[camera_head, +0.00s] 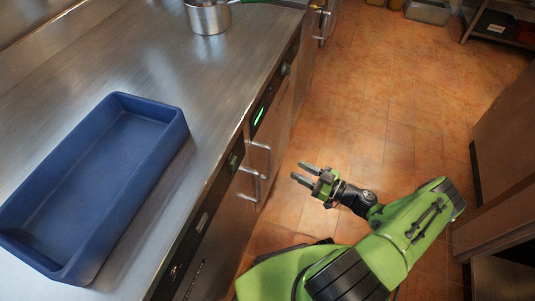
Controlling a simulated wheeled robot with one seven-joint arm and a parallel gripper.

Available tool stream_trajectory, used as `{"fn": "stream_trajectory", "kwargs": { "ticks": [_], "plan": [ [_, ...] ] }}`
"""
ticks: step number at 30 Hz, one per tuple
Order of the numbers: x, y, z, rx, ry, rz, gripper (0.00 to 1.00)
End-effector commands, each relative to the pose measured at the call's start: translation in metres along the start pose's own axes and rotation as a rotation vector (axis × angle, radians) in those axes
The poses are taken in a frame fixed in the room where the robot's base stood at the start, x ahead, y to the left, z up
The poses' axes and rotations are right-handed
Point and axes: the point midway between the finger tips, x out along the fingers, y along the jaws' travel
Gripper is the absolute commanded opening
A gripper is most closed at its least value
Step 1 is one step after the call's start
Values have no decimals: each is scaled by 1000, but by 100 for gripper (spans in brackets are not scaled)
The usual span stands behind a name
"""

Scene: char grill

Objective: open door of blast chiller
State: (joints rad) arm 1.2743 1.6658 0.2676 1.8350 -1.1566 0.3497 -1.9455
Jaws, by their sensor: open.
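Under the steel counter are unit fronts with control panels; one panel has a lit green display (259,116). I take the blast chiller to be among these units, but cannot tell which door is its own. The door faces are seen at a steep angle and look closed. My gripper (298,172) is open and empty, its two fingers pointing left toward the handles. It appears a short way to their right, apart from them, over the aisle.
A blue tray (183,128) and a metal pot (210,17) stand on the counter (150,75). The tiled floor (390,110) is clear in the aisle. Cabinets (508,150) line the right side, and a shelf (500,25) stands at the far right.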

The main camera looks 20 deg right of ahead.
Motion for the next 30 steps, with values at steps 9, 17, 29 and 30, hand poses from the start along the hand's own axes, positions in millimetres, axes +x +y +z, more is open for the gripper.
{"fn": "stream_trajectory", "kwargs": {
  "ticks": [9, 17, 29, 30],
  "plan": [
    [82, -2, 3, 1, 0, -8, 40],
    [121, -2, 2, 2, -2, -5, 40],
    [124, -1, 1, 3, -3, -4, 22],
    [124, -1, 1, 3, -3, -4, 16]
  ]
}}
